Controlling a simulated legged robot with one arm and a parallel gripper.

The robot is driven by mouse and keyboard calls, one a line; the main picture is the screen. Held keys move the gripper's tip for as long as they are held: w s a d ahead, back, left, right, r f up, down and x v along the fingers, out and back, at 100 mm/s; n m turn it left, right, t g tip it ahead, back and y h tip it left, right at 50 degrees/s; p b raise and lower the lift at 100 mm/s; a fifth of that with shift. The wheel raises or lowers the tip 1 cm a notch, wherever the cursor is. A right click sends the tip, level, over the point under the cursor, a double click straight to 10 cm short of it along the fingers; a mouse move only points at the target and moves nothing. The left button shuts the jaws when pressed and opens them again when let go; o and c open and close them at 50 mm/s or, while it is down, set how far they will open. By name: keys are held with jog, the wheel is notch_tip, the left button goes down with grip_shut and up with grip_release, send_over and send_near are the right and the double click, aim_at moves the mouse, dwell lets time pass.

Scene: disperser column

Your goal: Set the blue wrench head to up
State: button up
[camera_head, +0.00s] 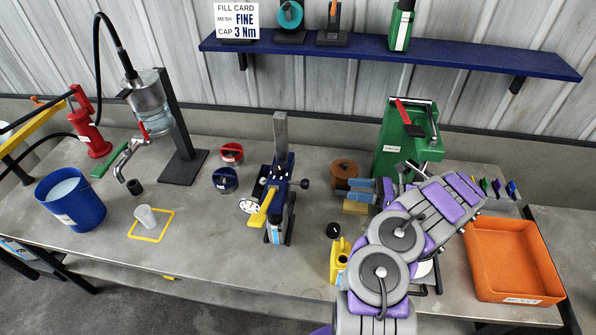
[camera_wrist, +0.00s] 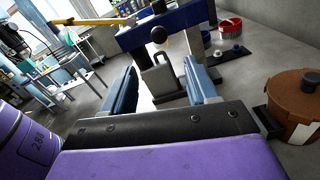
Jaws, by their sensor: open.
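No part is plainly marked as the blue wrench head. A blue-bodied bench tool (camera_head: 275,190) with a yellow handle (camera_head: 262,207) and a round dial stands mid-bench; its blue part (camera_wrist: 150,32) shows beyond my fingers in the wrist view. A teal round-headed piece (camera_head: 290,14) sits in a black stand on the shelf. I cannot tell which one bears the wrench head. My gripper (camera_head: 358,190) is open, with blue fingers pointing left, to the right of the bench tool. In the wrist view nothing is held between the fingers (camera_wrist: 160,80).
A brown pot (camera_head: 343,172) stands close behind my gripper. A yellow can (camera_head: 340,262) stands in front, the green machine (camera_head: 395,140) behind and the orange bin (camera_head: 510,262) at right. A blue bucket (camera_head: 70,198) and white cup (camera_head: 146,217) are at left. Bench between cup and tool is clear.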

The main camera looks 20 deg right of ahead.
send_near(300, 184)
jog(key=s+d, duration=0.2)
jog(key=x, duration=0.4)
jog(key=w+b+x, duration=0.1)
jog(key=x, duration=0.3)
jog(key=d+x, duration=0.1)
jog(key=x, duration=0.3)
jog(key=shift+w+a+f+b, duration=0.1)
jog(key=shift+w+f+b, duration=0.15)
jog(key=shift+f+b, duration=0.15)
jog(key=shift+d, duration=0.4)
jog(key=shift+a+r, duration=0.2)
jog(key=shift+a, duration=0.95)
jog(key=c, duration=0.4)
jog(key=shift+a, duration=0.1)
jog(key=shift+c, duration=0.9)
jog(key=shift+d+f, duration=0.15)
jog(key=shift+d, duration=0.15)
jog(key=c, duration=0.3)
jog(key=shift+d, duration=0.15)
grip_shut()
